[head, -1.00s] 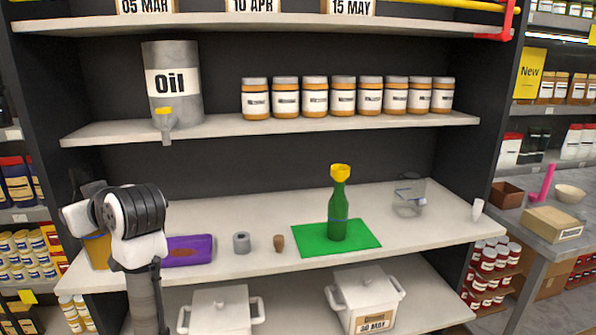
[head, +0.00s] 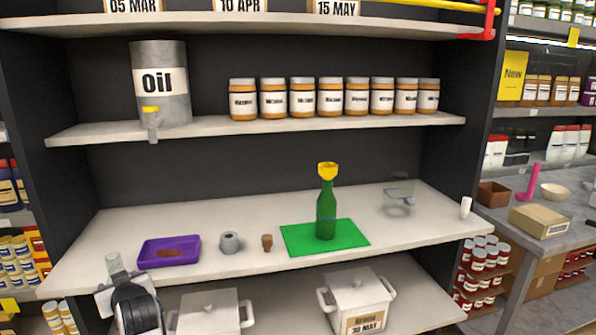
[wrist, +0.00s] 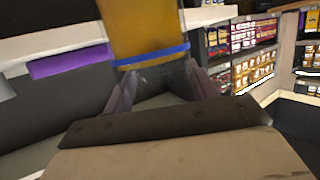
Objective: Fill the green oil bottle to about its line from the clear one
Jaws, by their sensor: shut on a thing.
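The green bottle (head: 326,214) stands upright on a green mat (head: 297,241) on the middle shelf, with a yellow funnel (head: 328,170) in its mouth. A blue line shows low on the bottle. My gripper (head: 120,284) is at the lower left of the head view, in front of the shelf's edge and well left of the green bottle. It is shut on the clear bottle, whose clear top (head: 113,263) shows above the gripper. In the wrist view, amber oil and a blue band show on the clear bottle (wrist: 145,30) between the fingers (wrist: 163,88).
A purple tray (head: 190,257) with a brown patch, a grey ring (head: 229,242) and a cork (head: 267,243) lie left of the mat. A clear container (head: 398,200) and a small white cup (head: 466,208) stand right. An oil drum (head: 162,105) and several jars (head: 330,97) stand above.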

